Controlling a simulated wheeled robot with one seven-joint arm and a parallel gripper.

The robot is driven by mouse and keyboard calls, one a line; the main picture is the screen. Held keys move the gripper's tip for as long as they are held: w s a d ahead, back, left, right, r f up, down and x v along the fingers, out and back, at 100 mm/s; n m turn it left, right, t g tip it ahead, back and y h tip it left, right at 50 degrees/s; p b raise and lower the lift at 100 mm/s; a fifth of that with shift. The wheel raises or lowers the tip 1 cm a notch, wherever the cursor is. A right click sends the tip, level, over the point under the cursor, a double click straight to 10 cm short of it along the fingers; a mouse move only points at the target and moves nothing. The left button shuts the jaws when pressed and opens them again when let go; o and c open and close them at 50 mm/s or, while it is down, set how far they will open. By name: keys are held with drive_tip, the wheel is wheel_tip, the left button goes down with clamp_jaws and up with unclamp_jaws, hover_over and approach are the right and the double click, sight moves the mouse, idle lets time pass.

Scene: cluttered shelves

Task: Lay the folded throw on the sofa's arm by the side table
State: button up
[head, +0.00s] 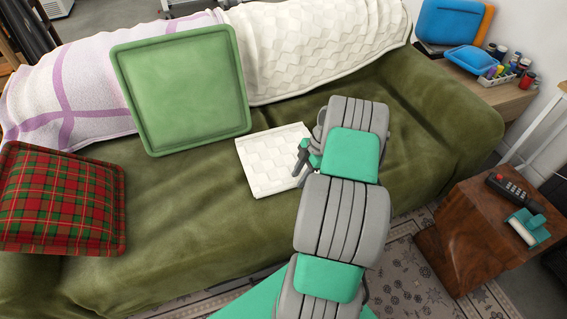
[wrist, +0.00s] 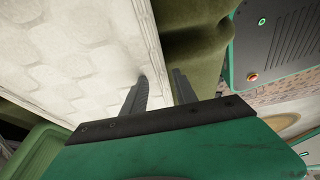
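The folded throw (head: 268,165), cream with a raised hexagon pattern, shows at the middle of the green sofa's seat (head: 180,200). It also fills the left of the wrist view (wrist: 75,55). My gripper (head: 303,158) is at the throw's right edge. In the wrist view its fingers (wrist: 163,85) stand either side of that edge, with the throw between them. I cannot tell whether the throw is clear of the seat. The sofa's right arm (head: 450,120) is bare. The brown wooden side table (head: 460,225) stands by it, holding a black handset (head: 512,190) and a teal-and-white item (head: 528,228).
A green cushion (head: 185,90) leans on the backrest left of the throw, and a red tartan cushion (head: 62,200) is at far left. A cream quilt (head: 310,45) and a lilac-checked blanket (head: 70,95) cover the backrest. Bottles (head: 510,70) stand on a back-right surface.

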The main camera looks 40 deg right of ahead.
drive_tip(key=shift+x, duration=1)
clamp_jaws()
